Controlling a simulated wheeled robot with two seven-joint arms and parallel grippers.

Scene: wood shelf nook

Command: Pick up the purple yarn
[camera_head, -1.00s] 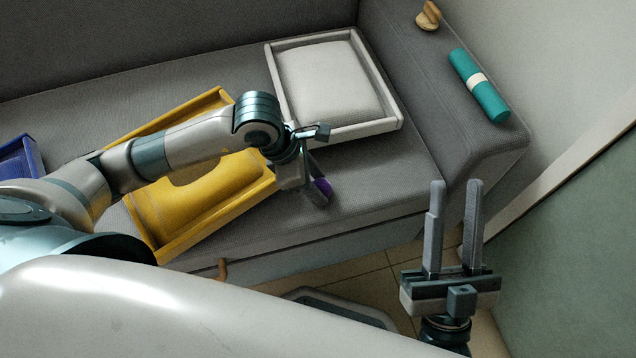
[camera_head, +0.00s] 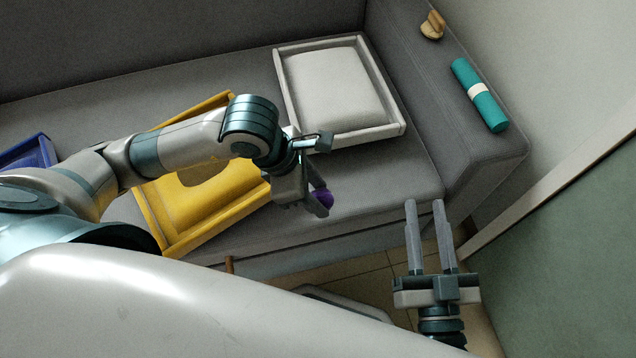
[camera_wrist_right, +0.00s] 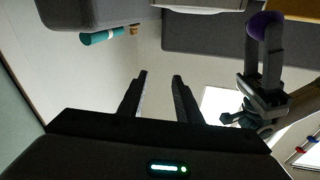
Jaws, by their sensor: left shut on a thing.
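The purple yarn (camera_head: 325,198) is a small round ball, partly hidden between the fingers of my left gripper (camera_head: 318,201). My left gripper is shut on it, over the front part of the grey sofa seat and right of the yellow tray. The right wrist view also shows the yarn (camera_wrist_right: 262,24) at the tips of my left gripper (camera_wrist_right: 263,42). The yarn appears to be held clear of the seat. My right gripper (camera_head: 424,203) is open and empty, in front of the sofa at the lower right. Its two spread fingers (camera_wrist_right: 159,78) also show in the right wrist view.
A yellow tray (camera_head: 172,245) lies partly under my left arm. A white tray with a pale cushion (camera_head: 335,85) lies behind the left gripper. A blue tray (camera_head: 45,150) is at far left. A teal roll (camera_head: 480,95) and a wooden piece (camera_head: 433,25) lie on the armrest.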

